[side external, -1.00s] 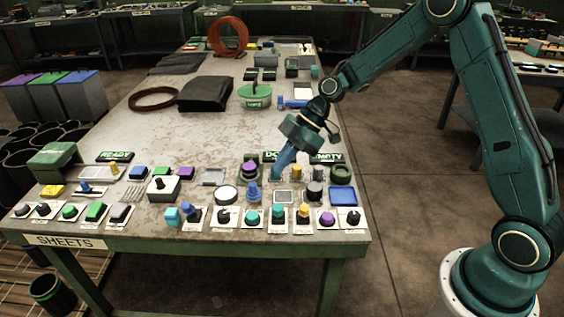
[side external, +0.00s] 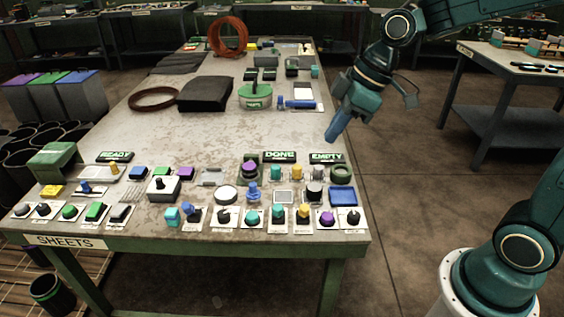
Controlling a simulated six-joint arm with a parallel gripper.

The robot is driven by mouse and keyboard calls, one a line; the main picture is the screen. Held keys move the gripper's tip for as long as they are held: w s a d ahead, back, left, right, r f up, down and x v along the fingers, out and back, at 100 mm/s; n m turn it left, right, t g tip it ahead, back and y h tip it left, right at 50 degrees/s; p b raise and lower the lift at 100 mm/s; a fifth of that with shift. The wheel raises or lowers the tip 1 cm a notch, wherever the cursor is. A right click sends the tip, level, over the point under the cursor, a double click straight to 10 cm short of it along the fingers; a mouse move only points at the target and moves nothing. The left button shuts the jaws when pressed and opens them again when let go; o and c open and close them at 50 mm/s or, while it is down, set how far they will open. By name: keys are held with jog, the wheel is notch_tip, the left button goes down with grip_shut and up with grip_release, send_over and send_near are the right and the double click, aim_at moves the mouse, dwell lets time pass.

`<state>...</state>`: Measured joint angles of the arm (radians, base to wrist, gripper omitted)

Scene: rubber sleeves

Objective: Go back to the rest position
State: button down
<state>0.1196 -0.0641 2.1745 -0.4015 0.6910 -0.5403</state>
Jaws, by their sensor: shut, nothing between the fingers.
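My gripper (side external: 331,136) has blue fingers and a teal body. It is shut and empty, raised above the right edge of the long work table (side external: 200,130). It points down and to the left, apart from the items below it. The rest position itself is not marked in view. The signs DONE (side external: 280,157) and EMPTY (side external: 327,158) stand below the gripper in the picture, and a sign at left reads READY (side external: 115,157).
Several small coloured parts and holders crowd the table's front. A green lidded pot (side external: 256,97), a black folded sheet (side external: 206,95) and an orange coil (side external: 229,37) lie farther back. The floor (side external: 400,200) right of the table is clear. Another table (side external: 500,90) stands at right.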

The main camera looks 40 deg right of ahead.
jog(key=s+d+r+m+t+h, duration=0.1)
jog(key=s+m, duration=0.3)
jog(key=s, duration=0.4)
jog(key=s+d+r+m+t+h, duration=0.1)
jog(key=s+d+r+m+h, duration=0.1)
jog(key=s, duration=0.7)
jog(key=shift+d+m, duration=0.65)
jog(key=shift+m, duration=0.55)
